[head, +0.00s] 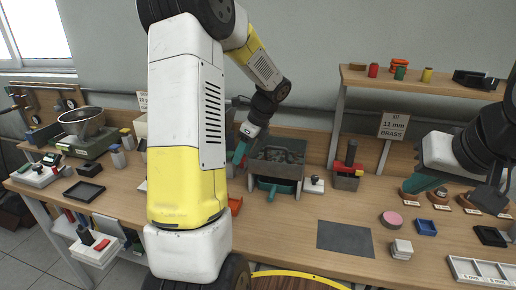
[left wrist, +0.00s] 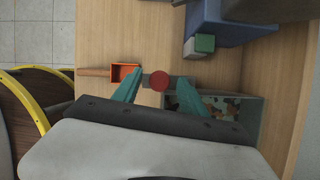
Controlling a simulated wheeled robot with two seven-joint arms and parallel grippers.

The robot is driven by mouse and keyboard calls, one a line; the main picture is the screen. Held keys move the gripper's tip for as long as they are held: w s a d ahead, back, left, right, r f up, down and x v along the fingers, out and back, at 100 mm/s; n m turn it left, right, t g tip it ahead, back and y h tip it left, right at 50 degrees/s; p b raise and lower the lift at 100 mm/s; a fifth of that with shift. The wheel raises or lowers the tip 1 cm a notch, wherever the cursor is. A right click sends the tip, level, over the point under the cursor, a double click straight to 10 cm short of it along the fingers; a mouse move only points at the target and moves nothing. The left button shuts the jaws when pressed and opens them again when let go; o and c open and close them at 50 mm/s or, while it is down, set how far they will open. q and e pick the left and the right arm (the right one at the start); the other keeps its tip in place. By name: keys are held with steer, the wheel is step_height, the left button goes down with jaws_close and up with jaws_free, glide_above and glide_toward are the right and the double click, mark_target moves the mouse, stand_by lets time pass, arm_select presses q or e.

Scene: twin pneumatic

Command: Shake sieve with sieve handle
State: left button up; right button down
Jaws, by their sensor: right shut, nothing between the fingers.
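The sieve (head: 292,150) is a grey box on the bench with dark mixed pieces in it and a teal tray (head: 276,187) below its front. In the left wrist view the sieve (left wrist: 258,108) shows small multicoloured pieces, partly hidden by my gripper. A round red knob (left wrist: 159,81), apparently the sieve handle's end, lies between my left fingers with a gap on each side. My left gripper (head: 240,154) is at the sieve's left side; it also shows in the left wrist view (left wrist: 159,76), open. My right gripper (head: 414,186) is shut and empty above the bench's right side.
An orange scoop (left wrist: 125,72) lies close to my left fingers. A blue object (left wrist: 235,28) and a green block (left wrist: 205,43) are nearby. A dark mat (head: 345,237) lies in front.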

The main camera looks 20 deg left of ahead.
arm_select(q)
steer(key=shift+r, duration=0.1)
steer(key=v, duration=0.7)
steer(key=shift+r, duration=0.3)
steer(key=shift+d, duration=0.15)
